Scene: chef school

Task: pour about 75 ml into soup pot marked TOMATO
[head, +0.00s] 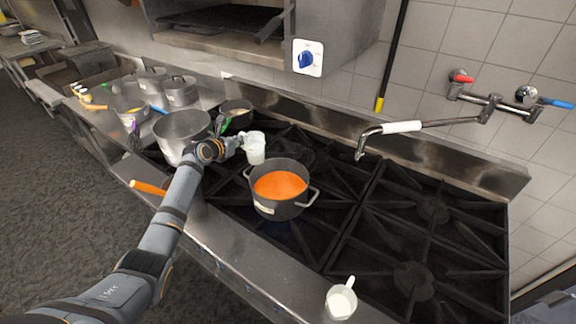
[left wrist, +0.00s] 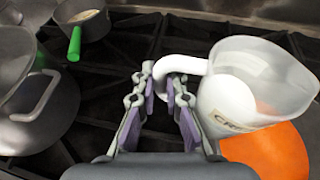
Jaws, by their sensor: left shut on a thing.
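My left gripper (head: 240,143) is shut on the handle of a clear jug (head: 255,150) with white contents. In the left wrist view the gripper (left wrist: 168,85) grips that handle, and the jug (left wrist: 255,80) bears a partly readable label starting "CRE". The jug looks about upright in the head view, just behind and left of a dark pot (head: 284,208) of orange soup (head: 280,185). The pot stands on the stove; its front label is too small to read. In the left wrist view the orange soup (left wrist: 270,150) shows partly behind the jug. My right gripper is not in view.
A second jug (head: 341,302) with white contents stands on the front ledge. A large steel pot (head: 180,130) and a small pan (head: 237,108) stand left of the soup. A tap (head: 400,128) reaches over the stove. The right burners (head: 430,210) are clear.

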